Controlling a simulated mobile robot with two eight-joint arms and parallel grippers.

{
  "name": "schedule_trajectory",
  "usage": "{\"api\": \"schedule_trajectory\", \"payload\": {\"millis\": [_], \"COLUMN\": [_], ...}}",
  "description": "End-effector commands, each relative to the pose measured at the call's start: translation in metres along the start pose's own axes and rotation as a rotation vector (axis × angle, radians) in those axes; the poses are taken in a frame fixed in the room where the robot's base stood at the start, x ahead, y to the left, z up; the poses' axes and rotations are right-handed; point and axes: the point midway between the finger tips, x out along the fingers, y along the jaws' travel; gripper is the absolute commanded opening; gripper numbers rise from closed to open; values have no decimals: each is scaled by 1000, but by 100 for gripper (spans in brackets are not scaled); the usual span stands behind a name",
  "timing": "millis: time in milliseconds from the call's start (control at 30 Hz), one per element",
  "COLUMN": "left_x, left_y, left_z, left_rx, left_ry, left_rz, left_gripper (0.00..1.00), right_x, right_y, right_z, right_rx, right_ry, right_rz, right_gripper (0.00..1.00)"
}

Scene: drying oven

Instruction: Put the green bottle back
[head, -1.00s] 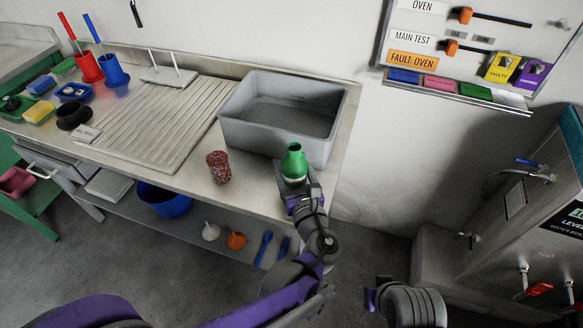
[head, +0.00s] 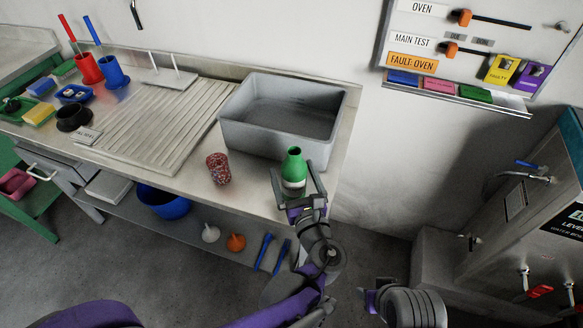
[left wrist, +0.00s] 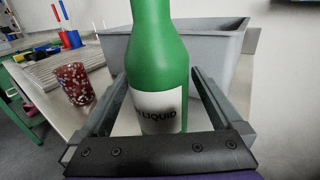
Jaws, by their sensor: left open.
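The green bottle (head: 293,168) stands upright on the steel bench near its front right end, just in front of the grey basin. Its white label, reading "LIQUID" in part, faces my left wrist camera, where the bottle (left wrist: 160,62) fills the middle of the view. My left gripper (head: 296,178) is open, with one finger on each side of the bottle's lower body. In the left wrist view, gaps show between the bottle and both fingers.
A grey basin (head: 262,136) stands right behind the bottle. A red speckled cup (head: 218,168) stands to its left. A ribbed drainboard (head: 150,130) and colored containers lie further left. The bench's front edge is close. A wall board (head: 455,50) hangs at upper right.

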Motion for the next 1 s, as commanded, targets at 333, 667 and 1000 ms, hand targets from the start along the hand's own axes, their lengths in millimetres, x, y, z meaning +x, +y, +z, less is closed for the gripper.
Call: {"api": "schedule_trajectory", "payload": {"millis": [333, 667, 1000], "left_x": [-76, -103, -103], "left_y": [-1, 0, 0], "left_z": [0, 0, 0], "left_rx": [-2, 0, 0], "left_ry": [1, 0, 0], "left_rz": [-5, -1, 0], "left_gripper": [100, 100, 100], "right_x": [-7, -8, -8], "right_y": [0, 0, 0], "right_z": [-2, -3, -3], "right_rx": [0, 0, 0], "right_ry": [3, 3, 3], "right_rz": [0, 0, 0], "right_gripper": [50, 50, 50]}}
